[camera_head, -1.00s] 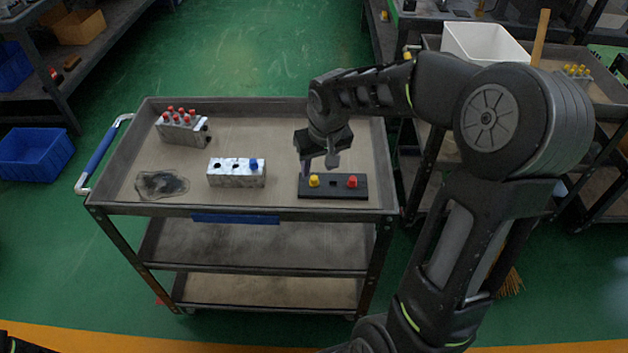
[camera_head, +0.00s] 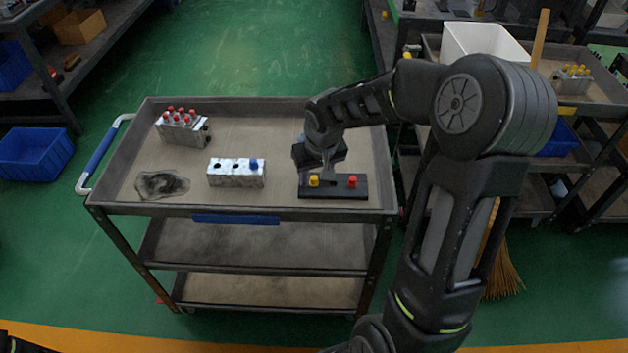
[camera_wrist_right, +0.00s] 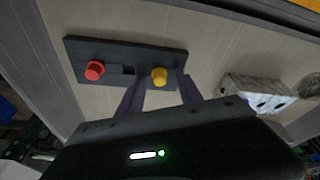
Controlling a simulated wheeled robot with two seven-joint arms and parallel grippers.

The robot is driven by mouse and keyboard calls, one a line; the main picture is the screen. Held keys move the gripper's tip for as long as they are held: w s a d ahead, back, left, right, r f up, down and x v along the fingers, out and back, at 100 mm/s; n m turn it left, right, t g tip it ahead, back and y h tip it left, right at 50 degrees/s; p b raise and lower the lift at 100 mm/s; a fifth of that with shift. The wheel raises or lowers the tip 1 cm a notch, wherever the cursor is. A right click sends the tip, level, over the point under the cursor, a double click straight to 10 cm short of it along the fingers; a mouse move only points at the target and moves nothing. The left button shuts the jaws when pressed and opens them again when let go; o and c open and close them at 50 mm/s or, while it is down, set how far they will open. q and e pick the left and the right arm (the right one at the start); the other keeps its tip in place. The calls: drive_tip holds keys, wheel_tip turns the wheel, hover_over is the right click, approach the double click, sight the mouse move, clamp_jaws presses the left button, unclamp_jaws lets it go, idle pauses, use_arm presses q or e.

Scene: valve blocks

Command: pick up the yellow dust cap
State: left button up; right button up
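The yellow dust cap (camera_head: 314,181) sits at the left end of a black holder block (camera_head: 334,194) on the cart top. It also shows in the right wrist view (camera_wrist_right: 159,75). A red cap (camera_head: 352,181) sits at the block's other end, with an empty dark socket between them in the wrist view. My right gripper (camera_wrist_right: 160,88) is open, with its two fingers apart and pointing at the yellow cap, which appears between their tips. I cannot tell whether either finger touches it. My left gripper is not in view.
A silver valve block (camera_head: 236,180) with a blue cap (camera_head: 254,163) stands left of the black block. Another block with several red caps (camera_head: 181,128) stands at the back left. The cart has a raised rim (camera_head: 250,212).

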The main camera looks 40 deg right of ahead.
sight(315, 179)
clamp_jaws()
idle(0.4)
wheel_tip(315, 179, up, 10)
idle(0.6)
idle(0.5)
